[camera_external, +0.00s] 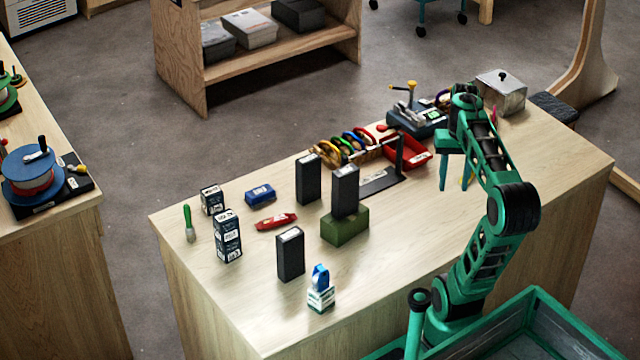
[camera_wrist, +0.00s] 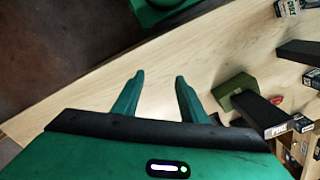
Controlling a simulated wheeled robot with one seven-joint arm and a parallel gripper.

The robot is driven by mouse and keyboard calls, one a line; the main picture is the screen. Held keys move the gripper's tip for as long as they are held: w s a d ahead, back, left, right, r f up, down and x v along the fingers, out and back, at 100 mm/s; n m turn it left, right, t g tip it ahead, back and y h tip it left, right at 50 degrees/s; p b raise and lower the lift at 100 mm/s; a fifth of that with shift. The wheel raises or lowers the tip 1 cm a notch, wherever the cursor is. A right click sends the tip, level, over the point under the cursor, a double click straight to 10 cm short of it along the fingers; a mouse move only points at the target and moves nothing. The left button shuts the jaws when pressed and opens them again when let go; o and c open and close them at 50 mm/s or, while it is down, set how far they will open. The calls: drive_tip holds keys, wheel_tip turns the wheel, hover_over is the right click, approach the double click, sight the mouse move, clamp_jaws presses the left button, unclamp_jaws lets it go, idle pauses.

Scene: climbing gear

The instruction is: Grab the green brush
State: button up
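The green brush (camera_external: 188,222) stands near the far-left corner of the table in the external view, green handle up and pale end down. I cannot make it out in the wrist view. My gripper (camera_external: 456,178) hangs over the right part of the table, far to the right of the brush. In the wrist view my gripper (camera_wrist: 158,82) has its two fingers apart, with only bare tabletop showing between them.
Between brush and gripper stand black-and-white boxes (camera_external: 228,238), dark upright boxes (camera_external: 308,180), a green block (camera_external: 345,228), a red tool (camera_external: 276,221) and a blue item (camera_external: 260,195). A red tray (camera_external: 420,155) is near my gripper. The table's front right is clear.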

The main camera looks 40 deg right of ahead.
drive_tip(key=w+d+m+g, duration=0.1)
drive_tip(key=w+d+m, duration=0.15)
drive_tip(key=w, duration=2.05)
drive_tip(key=w+a+f+m+t+h, duration=0.15)
drive_tip(key=w+a+h, duration=0.35)
drive_tip(key=w+a, duration=1.1)
drive_tip(key=n+t+h, duration=0.2)
drive_tip(key=t+h, duration=0.3)
drive_tip(key=t, duration=0.4)
hover_over(185, 214)
drive_tip(key=s+a, duration=0.4)
drive_tip(key=f, duration=0.9)
drive_tip(key=shift+w+d+f, duration=0.1)
drive_tip(key=shift+d+f, duration=0.15)
drive_tip(key=shift+f, duration=0.05)
drive_tip(key=x, duration=0.5)
drive_tip(key=shift+f, duration=0.4)
drive_tip(key=shift+x, duration=2.95)
drive_tip(key=shift+a+f, duration=0.15)
clamp_jaws()
